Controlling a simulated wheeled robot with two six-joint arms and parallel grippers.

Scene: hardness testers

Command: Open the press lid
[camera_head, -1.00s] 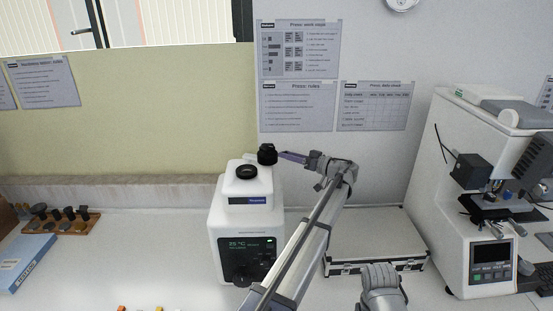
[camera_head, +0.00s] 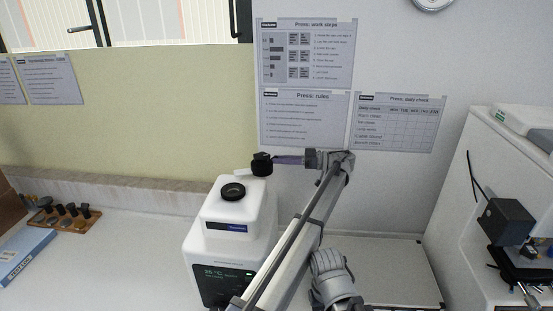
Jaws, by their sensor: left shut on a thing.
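The press (camera_head: 232,245) is the white machine with a small display, standing on the bench left of centre. A black ring-shaped opening (camera_head: 233,191) shows on its top. The black press lid (camera_head: 262,163) is off this opening, behind and to the right of it in the picture. My left gripper (camera_head: 285,160), with purplish fingers, reaches in from the right side of the lid and is shut on it. The fingertips are partly hidden by the lid. My left arm covers the right part of the press front. My right gripper does not show.
A flat pale case (camera_head: 395,265) lies right of the press. A white tester (camera_head: 490,215) stands at the right edge. A wooden holder with several dark pieces (camera_head: 65,222) and a blue box (camera_head: 22,258) are at the left. Bench between them and the press is clear.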

